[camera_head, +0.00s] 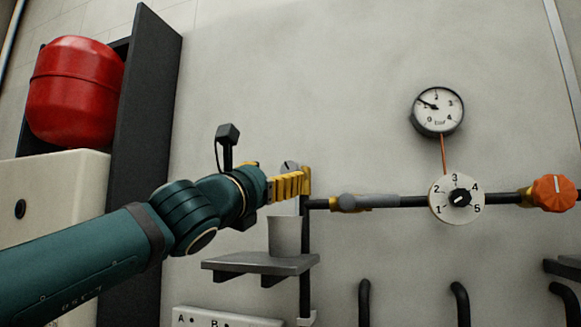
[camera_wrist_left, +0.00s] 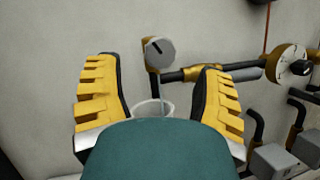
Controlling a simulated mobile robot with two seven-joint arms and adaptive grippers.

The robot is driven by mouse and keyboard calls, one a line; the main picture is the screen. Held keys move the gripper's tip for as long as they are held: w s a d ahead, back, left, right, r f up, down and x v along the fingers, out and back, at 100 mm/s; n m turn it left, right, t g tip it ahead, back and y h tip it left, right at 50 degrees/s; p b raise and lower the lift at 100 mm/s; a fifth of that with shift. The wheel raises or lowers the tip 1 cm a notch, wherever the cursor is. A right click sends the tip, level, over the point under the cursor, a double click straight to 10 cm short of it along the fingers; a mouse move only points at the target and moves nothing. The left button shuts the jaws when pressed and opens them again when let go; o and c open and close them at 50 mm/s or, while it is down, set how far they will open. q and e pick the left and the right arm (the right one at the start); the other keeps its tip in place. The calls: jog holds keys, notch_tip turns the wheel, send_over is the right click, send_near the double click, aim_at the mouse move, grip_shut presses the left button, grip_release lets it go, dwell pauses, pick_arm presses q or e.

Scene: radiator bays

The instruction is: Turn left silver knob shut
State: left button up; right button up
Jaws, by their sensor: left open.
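The left silver knob (camera_wrist_left: 160,52) is a round grey cap with a dark slanted mark, on a brass valve (camera_wrist_left: 152,58) at the left end of the dark pipe. In the head view only a small part of the silver knob (camera_head: 289,167) shows behind my left gripper (camera_head: 291,186). In the left wrist view my left gripper (camera_wrist_left: 158,78) has its yellow ribbed fingers spread wide. The knob appears in the gap between them, with nothing gripped. My right gripper is not in view.
A pale cup (camera_head: 284,237) stands on a grey shelf (camera_head: 262,263) below the knob. Along the pipe are a grey lever (camera_head: 370,201), a numbered dial (camera_head: 457,198) and an orange knob (camera_head: 554,193). A gauge (camera_head: 437,110) hangs above. A dark panel (camera_head: 143,120) stands left.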

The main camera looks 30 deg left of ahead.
aim_at(288, 170)
pick_arm(q)
jog(key=p+x, duration=0.1)
jog(key=x, duration=0.5)
jog(key=shift+s, duration=0.1)
jog(key=c, duration=1.1)
